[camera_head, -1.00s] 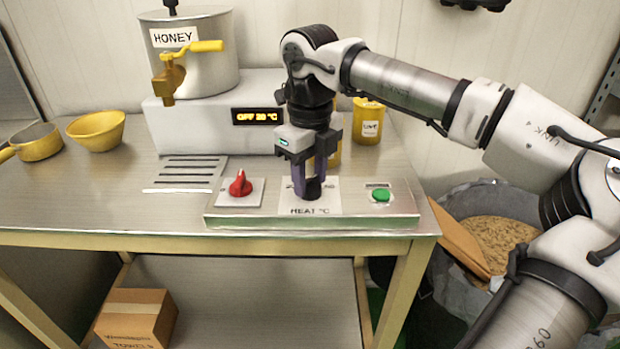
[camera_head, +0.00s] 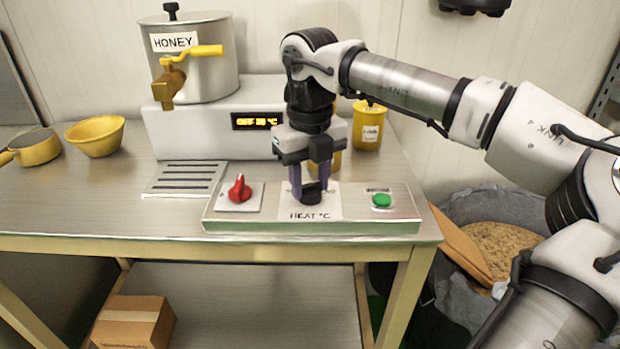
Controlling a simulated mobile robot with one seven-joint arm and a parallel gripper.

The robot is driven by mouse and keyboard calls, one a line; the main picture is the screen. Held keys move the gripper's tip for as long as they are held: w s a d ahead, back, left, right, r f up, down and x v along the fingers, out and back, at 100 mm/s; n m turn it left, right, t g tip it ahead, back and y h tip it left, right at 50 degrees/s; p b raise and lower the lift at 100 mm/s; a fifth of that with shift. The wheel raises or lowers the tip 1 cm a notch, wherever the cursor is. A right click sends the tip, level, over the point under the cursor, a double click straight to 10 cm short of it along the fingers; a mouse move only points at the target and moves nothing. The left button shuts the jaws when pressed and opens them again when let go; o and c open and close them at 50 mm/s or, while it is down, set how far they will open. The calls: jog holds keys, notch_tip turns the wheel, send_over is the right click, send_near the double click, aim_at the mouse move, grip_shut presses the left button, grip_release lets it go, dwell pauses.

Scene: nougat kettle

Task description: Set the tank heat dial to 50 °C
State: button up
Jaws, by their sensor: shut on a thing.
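The black tank heat dial (camera_head: 312,198) stands on a white plate marked HEAT °C (camera_head: 308,215), on the raised control panel (camera_head: 262,226). My gripper (camera_head: 310,189) points down over it, with one purple finger on each side, shut on the dial. The fingers and the gripper body hide most of the dial's scale, so I cannot read its setting there. The amber display (camera_head: 257,121) on the tank base reads OFF and a number in °C; the digits are too blurred to be sure of. The honey tank (camera_head: 215,70) stands above that base.
A red knob (camera_head: 239,188) is left of the dial and a green button (camera_head: 381,200) is right of it. A drip grate (camera_head: 186,177), yellow bowl (camera_head: 97,136) and yellow pan (camera_head: 38,147) sit to the left. Yellow cups (camera_head: 368,128) stand behind my gripper.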

aim_at(310, 183)
jog(key=o, duration=1)
jog(key=shift+r, duration=0.1)
notch_tip(310, 183, up, 14)
jog(key=shift+f+p, duration=0.2)
jog(key=shift+p, duration=0.25)
